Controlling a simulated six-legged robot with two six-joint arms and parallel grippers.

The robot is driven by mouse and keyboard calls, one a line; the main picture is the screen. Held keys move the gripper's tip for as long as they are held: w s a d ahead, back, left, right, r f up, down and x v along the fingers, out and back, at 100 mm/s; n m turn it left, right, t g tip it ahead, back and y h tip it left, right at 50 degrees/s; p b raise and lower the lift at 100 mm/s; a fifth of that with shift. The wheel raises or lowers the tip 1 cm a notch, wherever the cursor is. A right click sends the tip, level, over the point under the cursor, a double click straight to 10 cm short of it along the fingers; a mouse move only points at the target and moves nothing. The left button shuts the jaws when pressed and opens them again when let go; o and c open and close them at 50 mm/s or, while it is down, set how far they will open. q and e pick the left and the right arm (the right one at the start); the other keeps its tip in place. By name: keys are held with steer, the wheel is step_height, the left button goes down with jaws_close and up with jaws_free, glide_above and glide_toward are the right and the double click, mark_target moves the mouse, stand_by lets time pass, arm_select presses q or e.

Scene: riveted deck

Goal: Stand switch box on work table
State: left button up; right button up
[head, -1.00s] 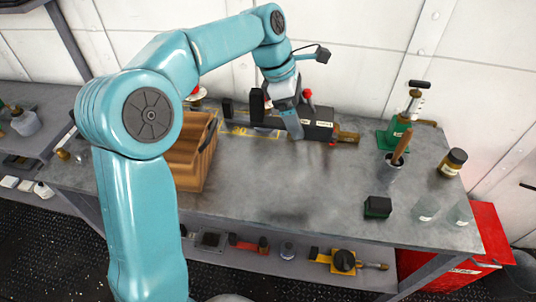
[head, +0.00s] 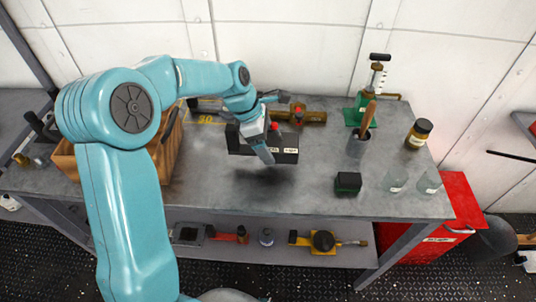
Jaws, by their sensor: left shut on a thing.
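The switch box (head: 285,154) is a dark box with white labels on its front and a red button on top. It is upright in the head view, over the middle-left of the grey work table (head: 230,200). My left gripper (head: 263,146) is shut on it, with one finger across its front. The box seems to be held above the table, with a soft shadow on the table below it. The far finger is mostly hidden. My right gripper is not in view.
A brass valve (head: 313,117) lies behind the box, near a yellow-marked area (head: 205,120). A wooden crate (head: 172,160) stands left. A green pump (head: 362,112), a cup (head: 356,147), a jar (head: 418,134), a small dark box (head: 348,183) and glasses (head: 393,181) stand right. The front middle is clear.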

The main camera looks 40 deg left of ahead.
arm_select(q)
step_height(320, 180, down, 4)
steer(key=shift+d+f, duration=0.15)
steer(key=shift+f, duration=0.4)
steer(key=shift+r, duration=0.1)
steer(key=o, duration=1)
steer(key=shift+f, duration=0.25)
steer(key=shift+o, duration=0.2)
steer(key=shift+r, duration=0.45)
steer(key=v, duration=1.1)
steer(key=shift+s+a+r, duration=0.15)
steer(key=shift+a+r, duration=0.05)
steer(key=shift+r, duration=0.05)
